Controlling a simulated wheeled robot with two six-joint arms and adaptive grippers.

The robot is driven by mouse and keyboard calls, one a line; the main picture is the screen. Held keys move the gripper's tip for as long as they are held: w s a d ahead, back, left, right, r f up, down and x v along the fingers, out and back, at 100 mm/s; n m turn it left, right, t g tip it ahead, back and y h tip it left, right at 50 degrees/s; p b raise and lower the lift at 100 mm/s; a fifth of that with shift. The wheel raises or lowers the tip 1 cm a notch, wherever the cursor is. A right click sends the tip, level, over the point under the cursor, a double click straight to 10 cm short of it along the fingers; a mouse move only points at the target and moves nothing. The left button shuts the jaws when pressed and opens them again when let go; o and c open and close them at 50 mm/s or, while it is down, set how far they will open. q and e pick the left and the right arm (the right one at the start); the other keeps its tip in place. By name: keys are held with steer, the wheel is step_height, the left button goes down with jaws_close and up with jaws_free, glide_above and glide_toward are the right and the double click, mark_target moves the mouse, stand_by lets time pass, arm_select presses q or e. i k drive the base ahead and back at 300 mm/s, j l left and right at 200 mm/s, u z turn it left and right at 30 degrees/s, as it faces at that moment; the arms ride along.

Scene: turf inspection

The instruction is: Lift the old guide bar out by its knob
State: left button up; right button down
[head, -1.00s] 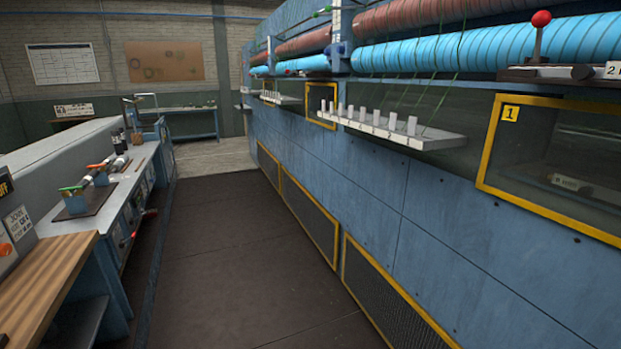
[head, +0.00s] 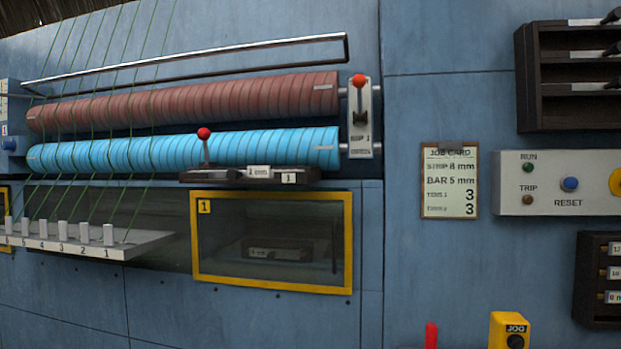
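A dark guide bar (head: 225,178) lies across the front of the lower blue roller, just above the yellow-framed window. A thin post with a red knob (head: 204,133) rises from its left part. Small white labels sit on its right part; one reads 1 and the other seems to read 2 mm. The bar looks seated level, but what holds it underneath is hidden. Neither of my grippers shows in the head view.
Red-brown (head: 185,100) and blue rollers (head: 190,150) lie behind the bar. A metal rail (head: 200,65) crosses above them. A second red-knobbed lever (head: 358,82) stands at right. A pegged shelf (head: 90,241) juts out lower left. A job card (head: 449,180) reads bar 5 mm.

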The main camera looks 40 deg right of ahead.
mark_target(252, 172)
steer(key=z, duration=0.8)
steer(key=j+z, duration=0.15)
